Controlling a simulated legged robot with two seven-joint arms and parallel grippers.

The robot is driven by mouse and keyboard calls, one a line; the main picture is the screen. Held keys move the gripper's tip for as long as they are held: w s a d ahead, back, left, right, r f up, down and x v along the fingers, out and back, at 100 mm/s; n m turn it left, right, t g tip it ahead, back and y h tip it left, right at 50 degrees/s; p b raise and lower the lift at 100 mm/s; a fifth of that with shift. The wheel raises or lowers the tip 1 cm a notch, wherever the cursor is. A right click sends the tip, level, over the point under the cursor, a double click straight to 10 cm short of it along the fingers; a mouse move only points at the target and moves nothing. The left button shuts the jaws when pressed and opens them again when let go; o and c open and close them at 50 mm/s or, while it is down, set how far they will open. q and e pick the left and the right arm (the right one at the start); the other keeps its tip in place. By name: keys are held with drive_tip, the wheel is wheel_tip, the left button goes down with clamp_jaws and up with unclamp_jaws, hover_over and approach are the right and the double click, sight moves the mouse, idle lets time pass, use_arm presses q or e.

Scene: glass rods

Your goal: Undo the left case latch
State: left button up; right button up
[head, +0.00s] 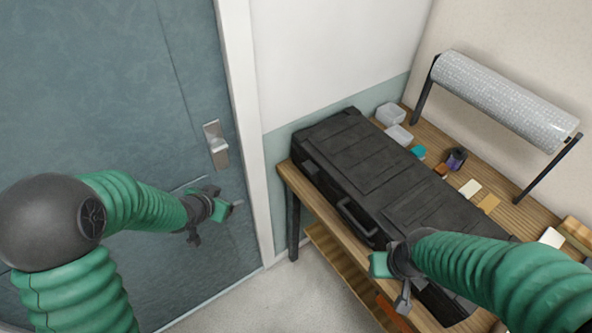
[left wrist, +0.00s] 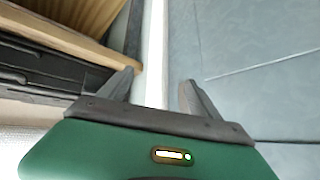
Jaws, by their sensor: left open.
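A long black case (head: 390,185) lies shut on the wooden table (head: 288,177), with a handle (head: 356,217) on its front side. I cannot make out the left latch clearly on its dark front. My left gripper (head: 236,205) is in front of the grey-blue door, left of the case and well apart from it. In the left wrist view its two fingers (left wrist: 158,78) are spread with nothing between them. My right gripper (head: 372,266) is by the front of the case, and its arm hides the right part of the case. Its fingertips are not clear.
The door (head: 110,110) has a metal handle (head: 218,146) above my left gripper. A white door frame (head: 243,130) stands between door and table. Clear tubs (head: 398,135), a purple spool (head: 456,158) and a bubble-wrap roll (head: 505,98) are behind the case.

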use_arm(q)
drive_tip(key=w+d+f+m+t+h+b, duration=0.2)
drive_tip(key=w+d+f+m+h, duration=0.15)
drive_tip(key=w+d+h, duration=0.2)
drive_tip(key=m+h, duration=0.3)
drive_tip(key=h, duration=0.4)
approach(305, 169)
drive_tip(key=x, duration=0.6)
drive_tip(key=shift+d+r, duration=0.2)
drive_tip(key=shift+d, duration=0.25)
drive_tip(key=shift+w+d+f, duration=0.1)
drive_tip(key=shift+w+d, duration=0.3)
drive_tip(key=shift+w, duration=0.3)
drive_tip(key=shift+d, duration=0.25)
drive_tip(key=shift+c, duration=0.7)
drive_tip(key=shift+d, duration=0.15)
drive_tip(key=c, duration=0.5)
clamp_jaws()
use_arm(e)
drive_tip(key=shift+w+d+f, duration=0.1)
drive_tip(key=shift+d+f, duration=0.3)
drive_tip(key=shift+f, duration=0.25)
drive_tip(key=shift+d+f, duration=0.35)
drive_tip(key=shift+f, duration=0.25)
